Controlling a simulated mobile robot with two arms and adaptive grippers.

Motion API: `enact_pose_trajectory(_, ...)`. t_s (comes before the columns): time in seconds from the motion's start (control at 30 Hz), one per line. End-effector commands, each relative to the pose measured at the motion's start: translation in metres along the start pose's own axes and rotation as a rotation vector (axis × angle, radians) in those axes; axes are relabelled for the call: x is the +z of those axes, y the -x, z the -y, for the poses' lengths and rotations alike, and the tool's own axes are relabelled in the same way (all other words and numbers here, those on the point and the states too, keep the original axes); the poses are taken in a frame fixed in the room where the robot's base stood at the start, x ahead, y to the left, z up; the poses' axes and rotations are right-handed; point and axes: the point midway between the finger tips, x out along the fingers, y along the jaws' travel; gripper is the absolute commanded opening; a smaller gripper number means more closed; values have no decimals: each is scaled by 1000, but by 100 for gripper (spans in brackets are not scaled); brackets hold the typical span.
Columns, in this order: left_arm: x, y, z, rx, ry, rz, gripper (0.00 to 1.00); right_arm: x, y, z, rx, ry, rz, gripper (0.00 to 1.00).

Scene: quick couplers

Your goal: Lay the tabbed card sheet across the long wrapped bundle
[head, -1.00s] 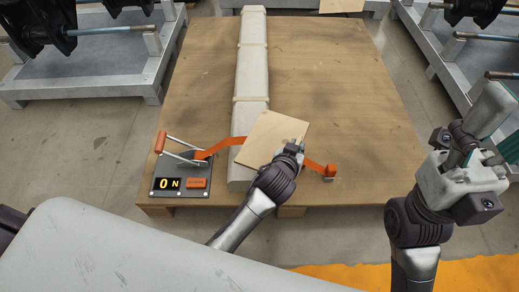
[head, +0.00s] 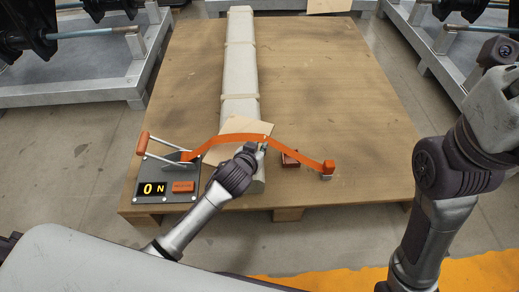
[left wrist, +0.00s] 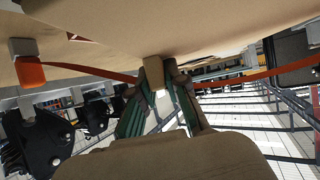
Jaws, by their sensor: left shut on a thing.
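The long wrapped bundle (head: 239,65) is pale and lies lengthwise on the wooden platform, with bands around it. The strap arches over the sheet in the head view. My left gripper (head: 262,144) is at the sheet's right side. In the left wrist view its green fingers (left wrist: 164,98) are shut on a small tan tab (left wrist: 153,73). Whether the sheet touches the bundle is unclear. My right arm is at the right edge, its fingers out of view.
A tensioner plate with a lever (head: 143,145) and a display reading 0 N (head: 152,189) stands left of the bundle. The strap's orange end block (head: 328,166) and a small dark red block (head: 290,158) are at right. The platform's right half (head: 345,90) is clear.

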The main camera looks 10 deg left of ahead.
Motion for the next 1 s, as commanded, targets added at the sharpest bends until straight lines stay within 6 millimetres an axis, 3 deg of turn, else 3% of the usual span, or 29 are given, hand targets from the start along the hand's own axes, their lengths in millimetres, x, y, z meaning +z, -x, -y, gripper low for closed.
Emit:
enact_pose_trajectory(0.3, 1, -1, 0, 0, 0, 0, 0, 0, 0, 0, 0, 0, 0, 57)
enact_pose_trajectory(0.33, 2, -1, 0, 0, 1, 0, 15, 0, -1, 0, 0, 0, -1, 57)
enact_pose_trajectory(0.5, 1, -1, 0, 0, 0, 0, 39, 0, -1, 0, -1, 0, -1, 57)
enact_pose_trajectory(0.83, -2, 1, 0, 0, -1, -1, 39, 0, -2, 0, -1, 0, -1, 57)
enact_pose_trajectory(0.9, -3, 9, 0, 0, 1, 2, 39, 1, -7, -1, 1, -1, -1, 57)
enact_pose_trajectory(1.0, -5, 27, -1, 1, 2, 2, 39, 10, 3, -4, 19, -6, 51, 57)
